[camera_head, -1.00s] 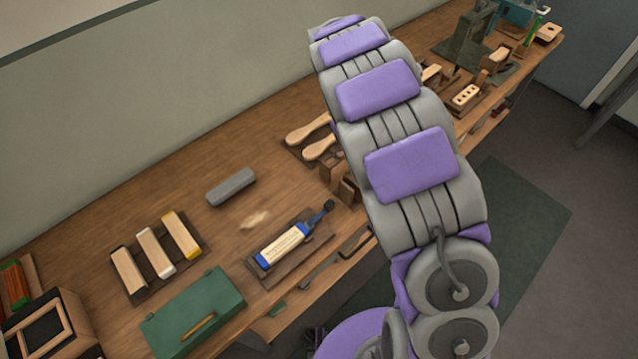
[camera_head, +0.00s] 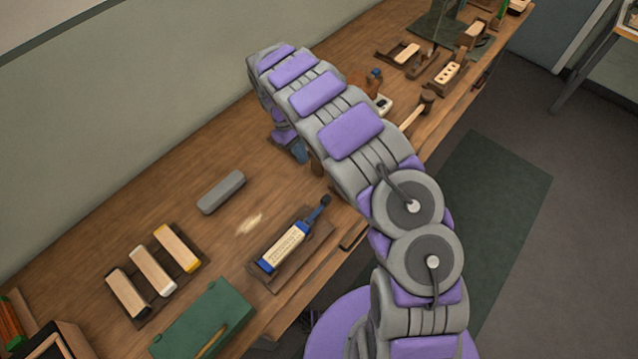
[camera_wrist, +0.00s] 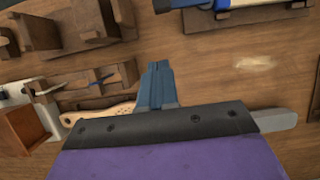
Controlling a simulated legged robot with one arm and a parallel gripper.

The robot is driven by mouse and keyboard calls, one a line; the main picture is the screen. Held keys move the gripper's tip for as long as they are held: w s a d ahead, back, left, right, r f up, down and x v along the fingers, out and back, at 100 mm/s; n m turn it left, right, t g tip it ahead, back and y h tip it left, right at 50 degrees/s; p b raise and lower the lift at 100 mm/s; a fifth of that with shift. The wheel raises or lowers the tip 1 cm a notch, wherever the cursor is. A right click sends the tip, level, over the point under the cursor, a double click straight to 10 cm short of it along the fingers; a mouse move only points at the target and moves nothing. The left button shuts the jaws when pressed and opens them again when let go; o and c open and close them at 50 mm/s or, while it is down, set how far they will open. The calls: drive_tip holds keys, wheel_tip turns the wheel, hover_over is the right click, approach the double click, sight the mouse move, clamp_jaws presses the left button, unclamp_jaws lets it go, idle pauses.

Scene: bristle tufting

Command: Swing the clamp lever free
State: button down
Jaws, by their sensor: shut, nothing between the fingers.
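My gripper (camera_head: 298,152) hangs below the end of my arm over the bench, mostly hidden by the arm in the head view. In the wrist view its blue fingers (camera_wrist: 157,85) are together and empty, above bare wood. Left of the fingers is a wooden fixture (camera_wrist: 85,82) with thin rods across it; I cannot tell whether one of them is the clamp lever. A pale handle with holes (camera_wrist: 112,109) lies just below the fixture, partly hidden by my gripper body. No clamp lever shows clearly in the head view.
Dark wooden blocks (camera_wrist: 95,22) stand at the wrist view's upper left. On the bench are a blue-ended tool (camera_head: 287,247), a grey bar (camera_head: 221,192), pale fibres (camera_head: 250,222), several wooden blocks (camera_head: 152,269) and a green box (camera_head: 205,318). The bench around the fibres is clear.

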sight(317, 211)
drive_tip(key=shift+a, duration=0.25)
drive_tip(key=b+x, duration=0.1)
drive_tip(key=x, duration=0.9)
drive_tip(key=shift+s+d+f+b, duration=0.15)
drive_tip(key=shift+d+f+b, duration=0.05)
drive_tip(key=shift+b, duration=0.1)
drive_tip(key=shift+s+d+r, duration=0.15)
drive_tip(key=shift+s+d, duration=0.35)
drive_tip(key=shift+s, duration=0.05)
drive_tip(key=shift+s+d, duration=0.25)
drive_tip(key=shift+s, duration=0.2)
drive_tip(key=shift+s+d, duration=0.2)
drive_tip(key=shift+d, duration=0.15)
drive_tip(key=shift+s, duration=0.1)
